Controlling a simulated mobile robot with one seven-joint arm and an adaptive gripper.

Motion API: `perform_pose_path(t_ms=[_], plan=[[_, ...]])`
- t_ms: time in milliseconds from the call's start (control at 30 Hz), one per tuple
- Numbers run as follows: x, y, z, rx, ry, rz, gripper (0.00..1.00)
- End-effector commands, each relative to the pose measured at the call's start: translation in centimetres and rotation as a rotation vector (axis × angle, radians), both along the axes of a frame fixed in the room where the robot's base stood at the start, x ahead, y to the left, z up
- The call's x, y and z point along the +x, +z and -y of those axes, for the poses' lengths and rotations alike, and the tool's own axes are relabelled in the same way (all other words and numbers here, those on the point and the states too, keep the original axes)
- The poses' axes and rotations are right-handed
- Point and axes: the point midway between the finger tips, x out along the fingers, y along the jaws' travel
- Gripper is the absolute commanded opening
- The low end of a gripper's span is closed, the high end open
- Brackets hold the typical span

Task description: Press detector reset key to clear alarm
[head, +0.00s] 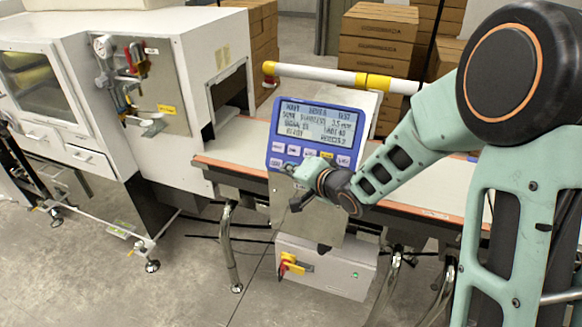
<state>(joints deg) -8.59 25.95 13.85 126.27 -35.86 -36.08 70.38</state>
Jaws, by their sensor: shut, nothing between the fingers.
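The detector's blue control panel (329,111) has a lit grey display (317,125) with dark text, too blurred to read fully. Below the display is a row of small keys, mostly white with one yellow key (326,155). A further white key (276,163) sits at the lower left corner. My gripper (287,169) is shut and empty, at the panel's lower left edge beside that corner key. I cannot tell whether it touches the panel. My gripper and wrist hide part of the panel's lower edge, and which key is the reset key cannot be read.
The conveyor belt (240,148) runs behind the panel. A white and yellow rail (325,75) passes above it. A white cabinet machine (190,35) stands at left. A lower box with a red and yellow switch (290,264) sits beneath. Cartons (375,50) are stacked behind.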

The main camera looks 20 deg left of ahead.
Motion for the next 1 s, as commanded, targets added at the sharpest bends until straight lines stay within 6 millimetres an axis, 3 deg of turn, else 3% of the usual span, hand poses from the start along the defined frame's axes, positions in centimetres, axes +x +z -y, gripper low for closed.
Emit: perform_pose_path(t_ms=[500, 1000], plan=[[-4.1, 2.2, -0.4, -0.001, 0.002, 0.001, 0.0], [-5.0, 2.6, -0.4, 0.001, 0.001, 0.0, 0.0]])
